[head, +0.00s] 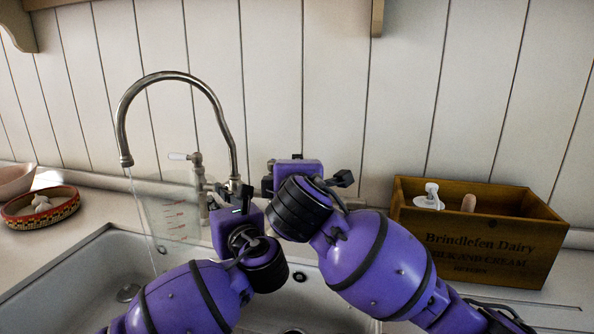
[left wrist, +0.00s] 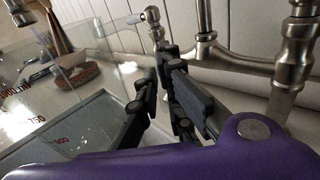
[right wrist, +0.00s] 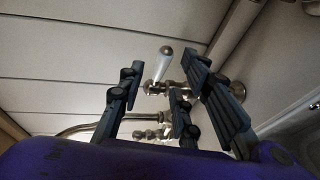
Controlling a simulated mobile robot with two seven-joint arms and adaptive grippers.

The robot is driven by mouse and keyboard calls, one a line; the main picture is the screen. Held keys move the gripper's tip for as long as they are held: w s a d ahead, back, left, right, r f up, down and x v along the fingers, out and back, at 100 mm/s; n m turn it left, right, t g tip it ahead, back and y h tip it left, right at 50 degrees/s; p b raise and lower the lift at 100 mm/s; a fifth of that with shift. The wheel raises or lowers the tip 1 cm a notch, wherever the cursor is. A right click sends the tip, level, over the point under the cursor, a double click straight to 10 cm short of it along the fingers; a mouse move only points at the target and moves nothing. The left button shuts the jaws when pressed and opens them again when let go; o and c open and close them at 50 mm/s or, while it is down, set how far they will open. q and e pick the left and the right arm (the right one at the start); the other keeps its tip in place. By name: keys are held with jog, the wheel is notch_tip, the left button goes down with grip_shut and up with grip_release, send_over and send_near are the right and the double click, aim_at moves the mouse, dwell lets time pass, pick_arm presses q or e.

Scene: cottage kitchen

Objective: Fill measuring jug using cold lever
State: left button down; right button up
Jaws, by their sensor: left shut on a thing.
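The clear measuring jug (head: 172,222) with red marks is over the sink, left of my left gripper (head: 222,192). In the left wrist view my left gripper (left wrist: 166,85) is shut on the jug's edge. A thin water stream (head: 140,218) runs from the curved spout (head: 124,158) down at the jug's left side; I cannot tell whether it all lands inside. One white-tipped lever (head: 180,156) stands left of the spout's base. My right gripper (head: 300,172) is right of the tap. In the right wrist view it (right wrist: 172,88) is open, with a white-tipped lever (right wrist: 165,62) showing between its fingers.
The white sink (head: 100,258) lies below both arms. A wooden dairy crate (head: 480,235) with a few items stands on the right counter. A patterned bowl (head: 42,208) and a pink bowl (head: 15,178) are on the left counter. A panelled wall rises close behind the tap.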

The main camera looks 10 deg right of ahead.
jog(key=shift+v, duration=1.5)
